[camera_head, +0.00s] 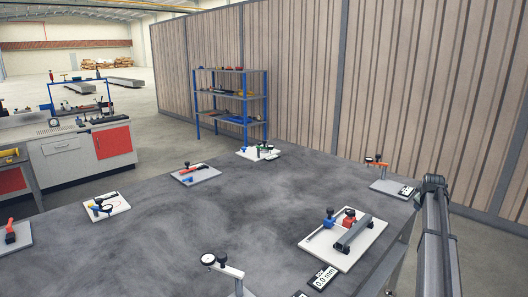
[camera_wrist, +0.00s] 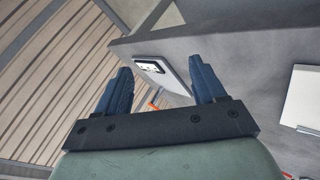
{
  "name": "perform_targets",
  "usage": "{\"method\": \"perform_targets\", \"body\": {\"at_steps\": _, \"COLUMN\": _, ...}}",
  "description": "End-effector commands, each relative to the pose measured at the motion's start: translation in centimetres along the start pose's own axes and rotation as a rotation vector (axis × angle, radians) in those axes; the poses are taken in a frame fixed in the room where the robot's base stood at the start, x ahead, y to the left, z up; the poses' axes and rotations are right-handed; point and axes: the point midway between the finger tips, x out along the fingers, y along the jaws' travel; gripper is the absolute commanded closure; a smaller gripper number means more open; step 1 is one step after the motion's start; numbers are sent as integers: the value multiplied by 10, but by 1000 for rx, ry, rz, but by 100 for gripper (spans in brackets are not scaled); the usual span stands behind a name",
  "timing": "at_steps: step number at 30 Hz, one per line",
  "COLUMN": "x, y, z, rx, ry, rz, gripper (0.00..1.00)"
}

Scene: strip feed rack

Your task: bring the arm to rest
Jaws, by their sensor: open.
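My gripper (camera_wrist: 160,64) shows in the wrist view with its two dark blue fingers wide apart. Nothing is held between them. Beyond the fingers is a pale plate with a dark-edged label (camera_wrist: 149,66), with a small orange part (camera_wrist: 152,107) below it. They appear to lie away from the fingers, with no contact visible. I cannot make out the fingers in the head view.
The grey table (camera_head: 210,225) carries a pale plate with a strip fixture (camera_head: 319,246), a dial gauge (camera_head: 208,260) and a corner plate with an orange clamp (camera_head: 376,160). Small tool boards line the far edge. A blue shelf rack (camera_head: 246,120) stands behind. The table's middle is clear.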

Motion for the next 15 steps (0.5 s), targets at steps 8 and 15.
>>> {"method": "perform_targets", "body": {"at_steps": 8, "x": 23, "y": 56, "z": 96, "rx": 199, "ry": 106, "rz": 272, "gripper": 30}}
{"method": "perform_targets", "body": {"at_steps": 15, "x": 37, "y": 49, "z": 147, "rx": 308, "ry": 171, "rz": 375, "gripper": 30}}
